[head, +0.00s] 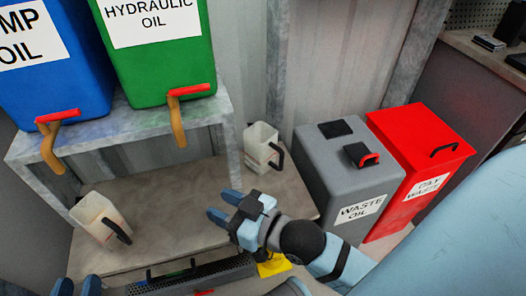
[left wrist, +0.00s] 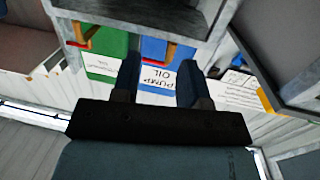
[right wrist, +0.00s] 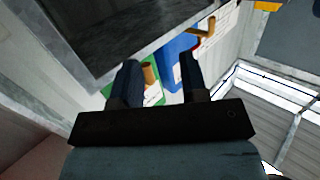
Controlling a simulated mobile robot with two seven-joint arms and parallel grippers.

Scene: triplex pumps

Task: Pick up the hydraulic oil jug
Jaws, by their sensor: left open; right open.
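Two white open-topped jugs with black handles stand on the low shelf in the head view: one at the left (head: 95,214) and one further back at centre (head: 259,143). I see no label telling which is for hydraulic oil. The green tank labelled HYDRAULIC OIL (head: 158,68) stands on the upper shelf. My right gripper (head: 221,205) is open and empty, in front of and below the centre jug, apart from it. My left gripper (head: 77,286) is open at the bottom left edge, nearer than the left jug; only its fingertips show. Neither wrist view shows a jug.
A blue pump oil tank (head: 62,75) stands left of the green one; both have red-handled taps over the shelf edge. A grey waste oil bin (head: 350,185) and a red bin (head: 425,160) stand at right. A black perforated tray (head: 230,272) lies at the front.

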